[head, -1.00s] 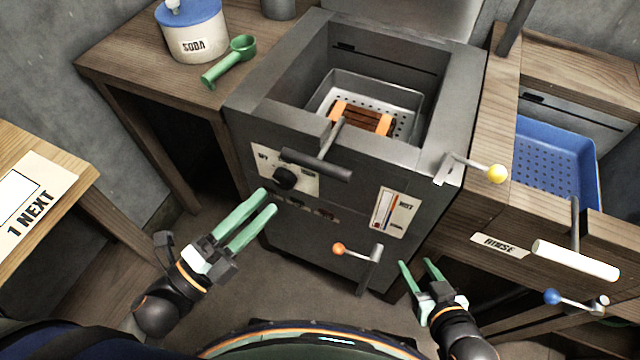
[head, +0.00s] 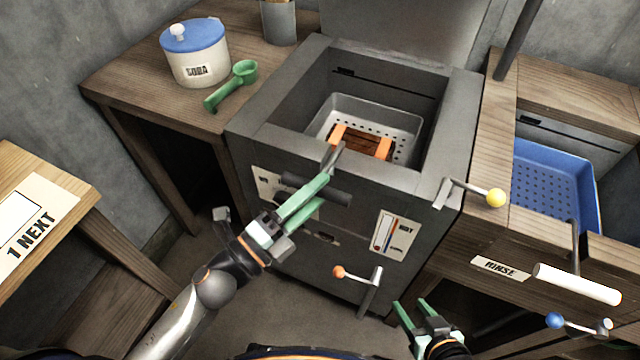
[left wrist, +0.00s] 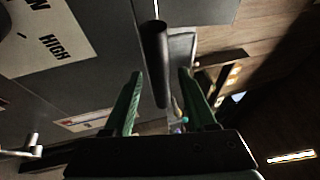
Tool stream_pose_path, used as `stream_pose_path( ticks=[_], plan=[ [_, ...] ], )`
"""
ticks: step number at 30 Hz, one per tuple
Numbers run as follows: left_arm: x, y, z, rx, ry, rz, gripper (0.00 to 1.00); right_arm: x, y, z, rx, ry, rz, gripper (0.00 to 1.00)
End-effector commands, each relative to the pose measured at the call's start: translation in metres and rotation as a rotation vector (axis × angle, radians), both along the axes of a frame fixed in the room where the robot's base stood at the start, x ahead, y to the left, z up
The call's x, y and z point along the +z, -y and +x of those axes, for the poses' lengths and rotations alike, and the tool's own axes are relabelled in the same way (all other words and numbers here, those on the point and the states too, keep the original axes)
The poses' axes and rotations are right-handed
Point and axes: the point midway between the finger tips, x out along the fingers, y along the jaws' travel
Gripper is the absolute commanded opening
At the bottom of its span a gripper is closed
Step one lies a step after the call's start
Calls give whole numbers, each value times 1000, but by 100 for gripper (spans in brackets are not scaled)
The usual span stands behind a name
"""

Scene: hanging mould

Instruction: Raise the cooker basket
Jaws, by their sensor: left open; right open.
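The grey perforated cooker basket (head: 409,120) sits low inside the open cooker (head: 245,118). It holds a brown block with orange ends (head: 362,144). The basket's dark bar handle (head: 340,196) hangs outside the cooker's front wall. My left gripper (head: 325,190) is open at this handle and partly covers it in the head view. In the left wrist view the handle (left wrist: 153,50) runs down between the two green fingers, with a gap on each side. My right gripper (head: 411,303) is open and empty, low in front of the cooker's right side.
An orange-knobbed lever (head: 358,275) and a yellow-knobbed lever (head: 475,191) stick out from the cooker. A rinse basin with a blue basket (head: 550,185) and white handle (head: 577,284) is at right. A soda pot (head: 196,55) and green scoop (head: 232,88) stand on the left table.

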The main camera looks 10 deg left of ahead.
Motion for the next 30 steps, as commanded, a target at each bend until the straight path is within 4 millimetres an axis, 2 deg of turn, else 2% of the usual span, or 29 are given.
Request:
stream_pose_path(
  ticks=[4,14,27,29,30],
  plan=[
    [2,5,7,0,1,2,57,1,0,0,0,1,0,52],
    [2,7,8,1,0,0,56,2,-1,2,1,5,1,52],
    [2,6,8,1,0,0,6,3,-1,4,2,10,1,52],
    [2,6,8,1,0,0,0,3,-1,4,2,10,1,52],
    [2,6,8,1,0,0,0,3,-1,4,1,10,2,52]
  ],
)
